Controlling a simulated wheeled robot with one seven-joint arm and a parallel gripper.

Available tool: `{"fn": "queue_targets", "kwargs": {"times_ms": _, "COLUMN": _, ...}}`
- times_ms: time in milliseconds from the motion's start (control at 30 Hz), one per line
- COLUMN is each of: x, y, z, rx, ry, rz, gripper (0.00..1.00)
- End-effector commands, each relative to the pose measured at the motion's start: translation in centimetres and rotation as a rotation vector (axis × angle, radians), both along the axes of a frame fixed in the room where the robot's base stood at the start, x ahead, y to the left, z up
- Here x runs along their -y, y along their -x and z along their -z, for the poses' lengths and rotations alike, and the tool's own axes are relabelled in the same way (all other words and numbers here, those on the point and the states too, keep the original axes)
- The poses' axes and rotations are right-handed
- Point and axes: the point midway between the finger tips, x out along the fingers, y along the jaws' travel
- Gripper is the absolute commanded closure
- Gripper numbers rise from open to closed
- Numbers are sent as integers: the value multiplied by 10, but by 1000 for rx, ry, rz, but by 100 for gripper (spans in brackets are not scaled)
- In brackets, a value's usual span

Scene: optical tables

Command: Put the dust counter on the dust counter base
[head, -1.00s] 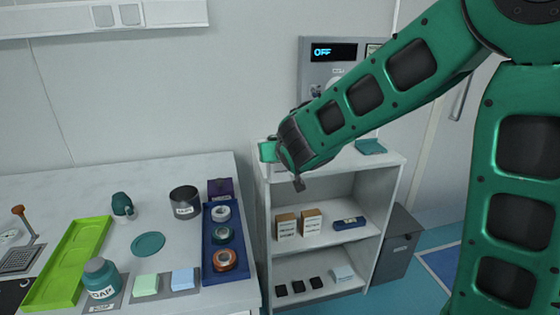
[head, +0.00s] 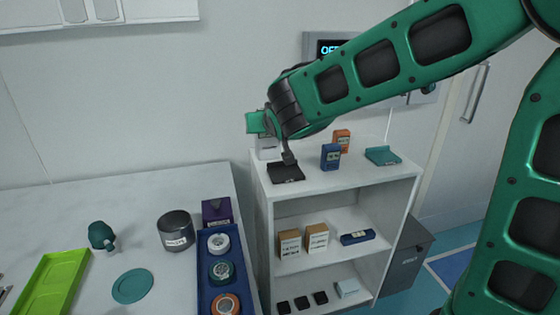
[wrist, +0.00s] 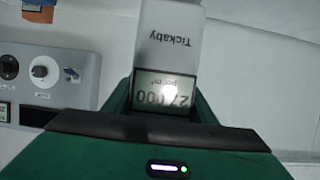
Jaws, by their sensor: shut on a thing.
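The dust counter, a pale grey box marked "Tickaby" with a display reading 27,000 per m³, is in the wrist view (wrist: 170,45). My gripper (wrist: 163,95) is shut on it. In the head view my gripper (head: 258,123) is above the left end of the white shelf's top, and the dust counter (head: 268,149) shows in part below it. A flat black base (head: 287,173) lies on the shelf top, just below and right of the dust counter. A flat teal base (head: 382,155) lies at the right end. I cannot tell which is the dust counter base.
A blue device (head: 331,157) and an orange device (head: 342,140) stand on the white shelf (head: 262,210) between the two bases. A wall panel (head: 325,48) is behind. A bench (head: 150,190) with a blue tray (head: 205,270) stands at left.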

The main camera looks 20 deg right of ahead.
Motion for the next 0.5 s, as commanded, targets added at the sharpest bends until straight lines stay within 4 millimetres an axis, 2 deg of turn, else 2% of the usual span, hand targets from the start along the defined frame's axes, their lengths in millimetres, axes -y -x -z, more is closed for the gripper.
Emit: {"fn": "queue_targets", "kwargs": {"times_ms": 500, "x": 56, "y": -60, "z": 55, "rx": 1, "ry": 0, "rz": -14, "gripper": 92}}
